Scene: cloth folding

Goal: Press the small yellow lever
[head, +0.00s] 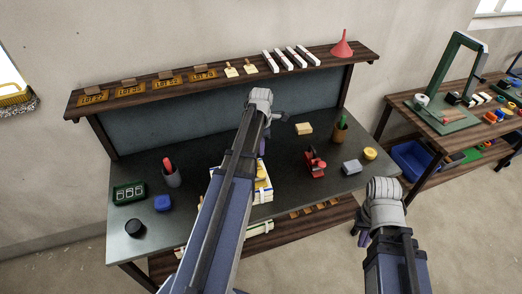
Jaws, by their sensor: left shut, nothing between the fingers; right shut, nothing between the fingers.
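My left arm reaches across the middle of the workbench, and my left gripper (262,147) is over the bench, mostly hidden behind its own arm; it is shut and empty. My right gripper (363,239) is shut and empty, off the bench's front right corner. No small yellow lever can be clearly made out. A small red device (316,164) stands on the bench right of my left arm. A yellow and white item (263,190) shows partly behind that arm.
A wooden shelf (225,86) runs behind. A second table (455,125) stands right.

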